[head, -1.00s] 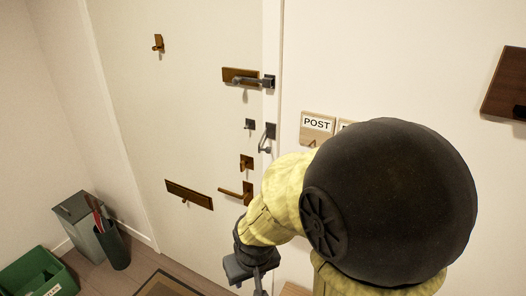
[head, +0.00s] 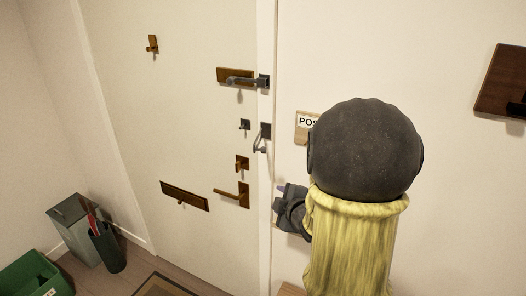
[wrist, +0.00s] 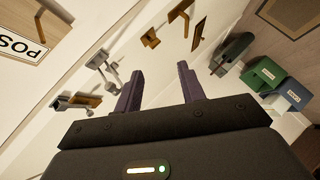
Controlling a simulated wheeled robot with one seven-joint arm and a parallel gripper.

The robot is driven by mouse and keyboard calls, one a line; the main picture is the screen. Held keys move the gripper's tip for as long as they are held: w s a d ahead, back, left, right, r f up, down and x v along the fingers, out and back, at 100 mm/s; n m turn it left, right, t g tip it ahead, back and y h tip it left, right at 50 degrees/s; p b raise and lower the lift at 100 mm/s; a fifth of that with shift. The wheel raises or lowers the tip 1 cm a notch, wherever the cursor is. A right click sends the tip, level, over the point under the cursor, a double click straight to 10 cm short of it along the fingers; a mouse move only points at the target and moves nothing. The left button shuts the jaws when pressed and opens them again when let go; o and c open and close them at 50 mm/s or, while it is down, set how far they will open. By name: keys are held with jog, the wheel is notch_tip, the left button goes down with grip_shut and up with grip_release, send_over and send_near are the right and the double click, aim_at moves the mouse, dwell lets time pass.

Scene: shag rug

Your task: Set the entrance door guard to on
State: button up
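The door guard (head: 264,136) is a dark grey plate on the door frame with a loop-shaped bar hanging down from it. A small dark stud (head: 244,125) sits on the door to its left, apart from the bar. In the wrist view the guard (wrist: 98,60) is left of the fingers, near the POST sign. My gripper (head: 284,203) is below and right of the guard, beside the wall and touching nothing that I can see. In the wrist view my gripper (wrist: 160,84) has its two fingers apart with nothing between them.
Above the guard is a brown plate with a grey bar (head: 240,79). Below are a brown knob (head: 242,163), a lever handle (head: 236,195) and a mail slot (head: 185,196). The POST sign (head: 305,122) is right of the guard. Bins (head: 75,225) stand at lower left.

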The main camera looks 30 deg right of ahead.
aim_at(265, 149)
jog(key=s+d+r+n+t+y, duration=0.3)
jog(key=d+r+n+t, duration=0.1)
jog(key=n, duration=0.5)
notch_tip(265, 149, up, 2)
jog(key=shift+s+r+t+y, duration=0.15)
jog(key=shift+r+t+y, duration=0.2)
jog(key=shift+t, duration=0.45)
jog(key=w+p, duration=0.2)
jog(key=w, duration=0.3)
jog(key=w+a+p, duration=0.1)
jog(key=w+p, duration=0.2)
jog(key=w, duration=0.3)
jog(key=w+a+r+p, duration=0.1)
jog(key=w+p, duration=0.1)
jog(key=w, duration=0.3)
jog(key=shift+w+a, duration=0.15)
jog(key=shift+a, duration=0.05)
jog(key=shift+w+a+p, duration=0.1)
jog(key=shift+w+p, duration=0.25)
jog(key=shift+w, duration=0.15)
grip_shut()
